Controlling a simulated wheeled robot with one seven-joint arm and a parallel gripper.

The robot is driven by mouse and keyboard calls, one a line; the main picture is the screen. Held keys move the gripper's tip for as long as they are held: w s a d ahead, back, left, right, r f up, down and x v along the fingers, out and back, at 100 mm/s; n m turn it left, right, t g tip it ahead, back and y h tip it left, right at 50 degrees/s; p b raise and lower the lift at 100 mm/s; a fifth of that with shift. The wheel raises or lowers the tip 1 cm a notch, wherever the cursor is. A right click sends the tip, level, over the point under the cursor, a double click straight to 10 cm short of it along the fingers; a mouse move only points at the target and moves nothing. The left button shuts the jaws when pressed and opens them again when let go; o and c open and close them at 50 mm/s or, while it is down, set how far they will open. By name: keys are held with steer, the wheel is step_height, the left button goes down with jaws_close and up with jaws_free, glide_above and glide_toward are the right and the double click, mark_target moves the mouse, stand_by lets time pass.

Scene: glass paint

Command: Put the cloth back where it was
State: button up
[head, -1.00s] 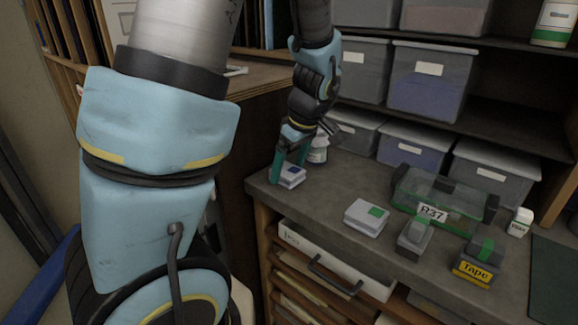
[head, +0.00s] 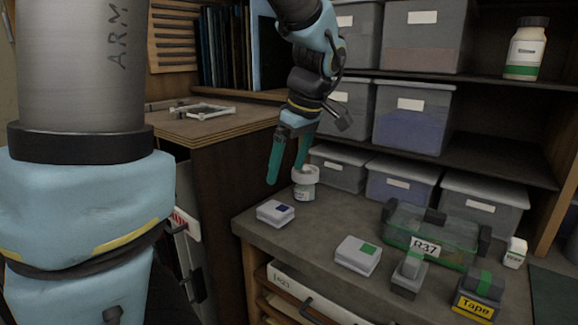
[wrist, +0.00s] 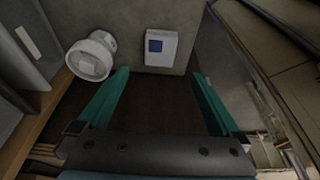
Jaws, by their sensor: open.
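A small white block with a blue patch (head: 275,212), possibly the folded cloth, lies flat at the left front corner of the grey counter. A similar white block with a green patch (head: 358,255) lies to its right; I cannot tell which is the cloth. My gripper (head: 287,174) is open and empty above the counter, with its teal fingers pointing down. In the wrist view, the blue-patched block (wrist: 161,46) lies beyond the fingertips, apart from them.
A white-lidded jar (head: 305,184) stands close behind the gripper. A green clear case marked R37 (head: 432,232), a grey block (head: 408,275), a tape block (head: 480,295) and a small white bottle (head: 514,252) stand to the right. Grey bins (head: 402,183) line the back.

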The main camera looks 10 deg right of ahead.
steer(key=a+f+m, duration=0.1)
steer(key=a+f, duration=0.1)
steer(key=s+a+f+m+h, duration=0.1)
steer(key=a+f+m, duration=0.1)
steer(key=a, duration=0.1)
steer(key=a+f+m+g, duration=0.1)
steer(key=a+f, duration=0.1)
steer(key=a, duration=0.1)
steer(key=shift+s+m, duration=0.2)
steer(key=shift+m, duration=0.1)
steer(key=s+a+f+m+h, duration=0.1)
steer(key=s+a+f+m, duration=0.2)
steer(key=a+f+m, duration=0.2)
steer(key=shift+s+a+f+h, duration=0.3)
steer(key=shift+s+a+f, duration=0.1)
steer(key=shift+a, duration=0.85)
